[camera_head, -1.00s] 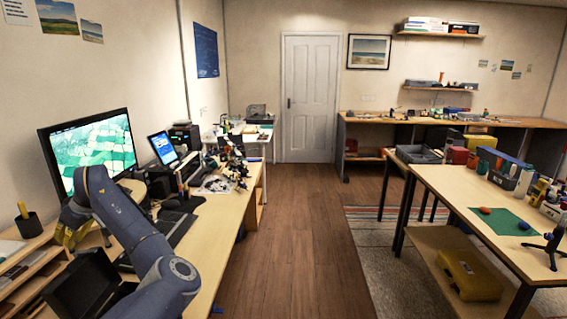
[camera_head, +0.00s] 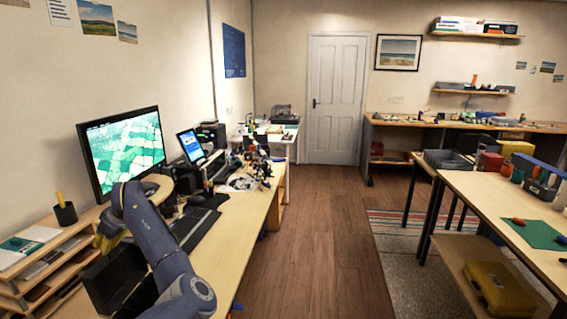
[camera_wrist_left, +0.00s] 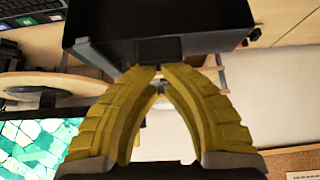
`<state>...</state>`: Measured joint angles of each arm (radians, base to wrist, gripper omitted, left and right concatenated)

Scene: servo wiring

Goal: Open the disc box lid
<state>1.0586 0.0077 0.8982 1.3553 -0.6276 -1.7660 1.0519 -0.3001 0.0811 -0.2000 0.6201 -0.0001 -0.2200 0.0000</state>
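The disc box, which I take to be the black box (camera_head: 108,282), stands at the lower left of the head view, partly behind my left arm. It fills the top of the left wrist view (camera_wrist_left: 160,28), with a small dark tab at its near edge. My right gripper is not in view.
A monitor (camera_head: 124,149) and keyboard (camera_head: 194,229) stand on the desk behind the box. A wooden shelf unit (camera_head: 30,264) with a pen cup (camera_head: 65,214) is at left. The desk front (camera_head: 240,235) is clear. A table (camera_head: 490,205) stands across the aisle.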

